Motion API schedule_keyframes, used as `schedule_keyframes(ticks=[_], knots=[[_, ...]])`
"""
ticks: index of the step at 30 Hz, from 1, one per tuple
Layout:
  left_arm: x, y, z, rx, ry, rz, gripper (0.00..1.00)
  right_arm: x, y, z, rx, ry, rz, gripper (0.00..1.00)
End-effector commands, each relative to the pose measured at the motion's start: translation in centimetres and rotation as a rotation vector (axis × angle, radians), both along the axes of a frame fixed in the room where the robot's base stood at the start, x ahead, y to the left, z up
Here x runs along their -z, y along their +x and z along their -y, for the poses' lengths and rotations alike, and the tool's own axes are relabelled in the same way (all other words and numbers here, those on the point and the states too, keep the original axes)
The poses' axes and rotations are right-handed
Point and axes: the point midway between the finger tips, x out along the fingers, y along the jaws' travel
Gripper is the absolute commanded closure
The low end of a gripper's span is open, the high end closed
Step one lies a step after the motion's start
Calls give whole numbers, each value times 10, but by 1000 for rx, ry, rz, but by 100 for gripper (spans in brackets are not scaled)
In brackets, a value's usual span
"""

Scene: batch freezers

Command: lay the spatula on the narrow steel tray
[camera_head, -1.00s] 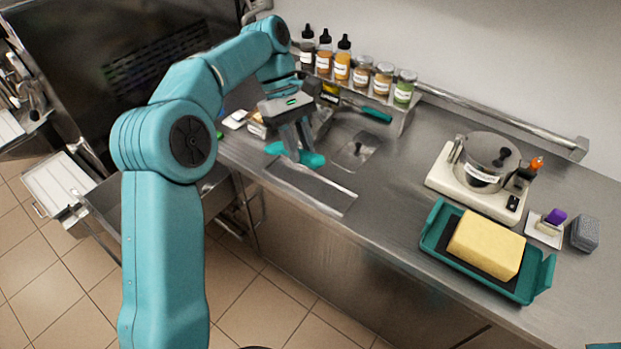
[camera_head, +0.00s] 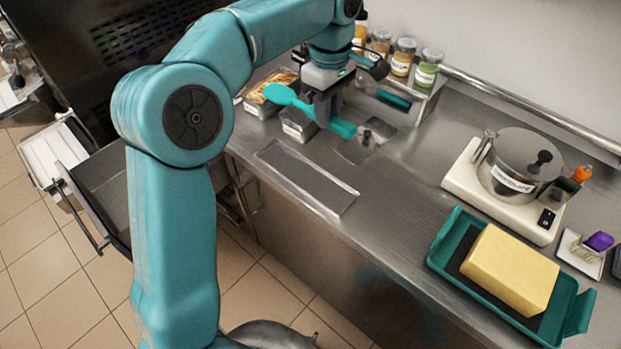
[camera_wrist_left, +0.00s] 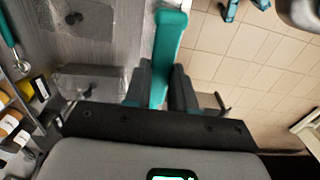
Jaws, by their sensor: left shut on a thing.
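My left gripper (camera_head: 322,118) is shut on the teal spatula and holds it above the counter. The spatula (camera_head: 281,94) has its broad rounded end to the left and its other end to the lower right of the fingers. In the left wrist view the spatula (camera_wrist_left: 166,45) runs up between the fingers (camera_wrist_left: 160,85). The narrow steel tray (camera_head: 335,197) lies empty along the counter's front edge, nearer the camera than the gripper. I cannot tell the spatula's exact height. My right gripper is out of view.
Small steel food tins (camera_head: 298,125) stand behind the tray. A steel lid with a knob (camera_head: 352,152) is set in the counter to the right. A teal tray (camera_head: 440,258) with a yellow block and a white appliance (camera_head: 465,183) stand further right.

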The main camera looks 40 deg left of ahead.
Motion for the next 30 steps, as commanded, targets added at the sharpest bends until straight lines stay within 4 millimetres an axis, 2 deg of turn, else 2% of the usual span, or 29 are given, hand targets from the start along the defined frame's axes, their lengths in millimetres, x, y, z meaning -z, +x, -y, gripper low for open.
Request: schedule_keyframes(ticks=[1,5,7,18,21,26,30], knots=[[13,-1,0,2,14,2,100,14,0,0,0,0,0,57],[25,-4,-1,1,30,0,100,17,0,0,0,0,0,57],[40,-6,-1,0,31,-2,100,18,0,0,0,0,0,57],[143,-10,-2,1,29,-3,100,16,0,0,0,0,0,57],[160,-9,-1,0,28,0,100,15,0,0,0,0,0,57],[175,-8,-2,0,30,0,100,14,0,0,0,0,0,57],[198,-7,-1,1,29,-2,100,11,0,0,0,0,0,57]])
